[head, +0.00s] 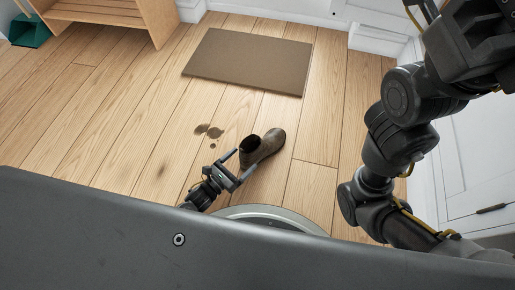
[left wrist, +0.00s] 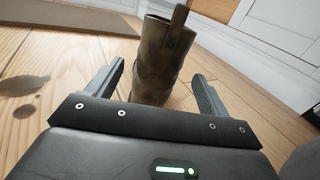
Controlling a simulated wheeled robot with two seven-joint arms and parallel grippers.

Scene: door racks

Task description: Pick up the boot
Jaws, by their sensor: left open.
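A brown boot (head: 264,146) stands on the wooden floor, in the middle of the head view, with its open top toward the left. My left gripper (head: 233,165) is open, and its fingers reach toward the boot's near left side. In the left wrist view the boot (left wrist: 162,60) rises just beyond the fingers, roughly centred between them, with a pull tab at its top. The left gripper (left wrist: 160,88) has a finger to each side, and nothing is held. I cannot tell whether the fingers touch the boot. My right arm shows at the right, but its gripper is out of view.
A brown mat (head: 250,60) lies on the floor beyond the boot. Dark wet spots (head: 209,131) mark the floor left of it. A wooden rack (head: 120,12) stands at the back left, near a teal bin (head: 30,31). A white cabinet (head: 470,160) is at the right.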

